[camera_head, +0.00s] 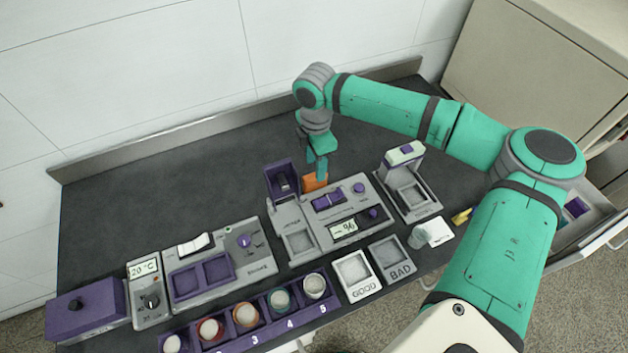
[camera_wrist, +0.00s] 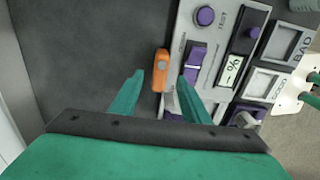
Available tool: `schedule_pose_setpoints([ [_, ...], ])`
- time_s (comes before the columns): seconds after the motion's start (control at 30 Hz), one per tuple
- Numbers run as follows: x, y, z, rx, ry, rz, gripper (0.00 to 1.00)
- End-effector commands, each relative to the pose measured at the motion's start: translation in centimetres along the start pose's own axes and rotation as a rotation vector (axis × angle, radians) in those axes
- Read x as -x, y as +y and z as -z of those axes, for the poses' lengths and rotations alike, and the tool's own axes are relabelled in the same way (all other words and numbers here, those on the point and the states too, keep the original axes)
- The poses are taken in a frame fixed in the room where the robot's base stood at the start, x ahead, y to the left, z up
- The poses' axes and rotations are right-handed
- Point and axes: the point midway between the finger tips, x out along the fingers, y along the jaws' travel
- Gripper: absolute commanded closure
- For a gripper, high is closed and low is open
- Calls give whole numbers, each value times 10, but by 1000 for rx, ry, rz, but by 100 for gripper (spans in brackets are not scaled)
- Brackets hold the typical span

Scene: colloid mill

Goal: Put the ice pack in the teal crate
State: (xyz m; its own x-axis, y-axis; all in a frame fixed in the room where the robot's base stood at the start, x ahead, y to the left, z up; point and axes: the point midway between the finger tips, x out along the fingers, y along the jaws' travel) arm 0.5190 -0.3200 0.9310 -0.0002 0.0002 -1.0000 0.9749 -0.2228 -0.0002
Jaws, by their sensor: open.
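My gripper (camera_head: 318,172) points down behind the grey device with the percent display. In the wrist view its two teal fingers (camera_wrist: 160,80) are apart, with nothing gripped. A small orange block (camera_wrist: 160,62) with a pale round spot shows between and just beyond the fingertips, beside the device; whether they touch it cannot be told. The orange block also shows in the head view (camera_head: 312,183), partly hidden by the gripper. I cannot make out anything that is clearly an ice pack, nor a teal crate, in either view.
The percent-display device (camera_head: 335,222) stands close to my gripper. A purple rack (camera_head: 262,326) with several jars, GOOD (camera_head: 362,287) and BAD (camera_head: 399,270) trays, and a white item (camera_head: 440,231) lie in front. An open drawer (camera_head: 597,238) is at right. The back left counter is clear.

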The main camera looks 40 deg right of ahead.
Motion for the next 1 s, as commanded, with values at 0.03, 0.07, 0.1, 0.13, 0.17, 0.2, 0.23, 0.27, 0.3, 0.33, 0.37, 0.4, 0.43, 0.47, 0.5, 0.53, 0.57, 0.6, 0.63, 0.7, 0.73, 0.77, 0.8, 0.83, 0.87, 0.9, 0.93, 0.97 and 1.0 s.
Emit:
schedule_pose_setpoints([
  [0.03, -3, 0, 0, -1, 0, 0, 58],
  [0.07, -4, 0, 0, -1, -1, 0, 58],
  [0.1, -6, 0, 0, -1, -1, 0, 58],
  [0.13, -8, 0, 0, 0, -1, 0, 58],
  [0.17, -10, 0, 0, 0, -1, 1, 58],
  [0.2, -15, 0, 1, 0, -1, 1, 58],
  [0.23, -19, 0, 1, -1, -2, 1, 58],
  [0.27, -23, 0, 1, -1, -2, 1, 58],
  [0.3, -29, 0, 1, -2, -2, 2, 58],
  [0.33, -34, 0, 1, -3, -2, 1, 58],
  [0.37, -38, 0, 0, -5, -2, 1, 58],
  [0.4, -43, 0, 0, -6, -1, 1, 58],
  [0.43, -46, -1, 0, -6, -1, 1, 58],
  [0.47, -49, -1, 0, -7, -1, 1, 58],
  [0.5, -52, -1, -1, -7, -1, 1, 58],
  [0.53, -54, -1, -1, -7, 0, 1, 58],
  [0.57, -55, -1, -1, -8, 0, 1, 58],
  [0.6, -56, -1, -1, -8, 0, 0, 58],
  [0.63, -56, -1, -1, -8, 0, 0, 58],
  [0.7, -56, -1, 0, -7, 0, 0, 58],
  [0.73, -56, -1, 0, -6, 0, 0, 58],
  [0.77, -56, -1, 0, -6, 0, 0, 58],
  [0.8, -56, 0, 1, -5, 0, 0, 58],
  [0.83, -56, 0, 1, -4, 0, 0, 65],
  [0.87, -56, 0, 1, -4, 0, 0, 72],
  [0.9, -56, 0, 1, -4, 0, 0, 82],
  [0.93, -56, 0, 2, -3, 0, 0, 89],
  [0.97, -56, 0, 2, -3, 0, 0, 96],
  [1.0, -56, 0, 2, -3, 0, 0, 100],
])
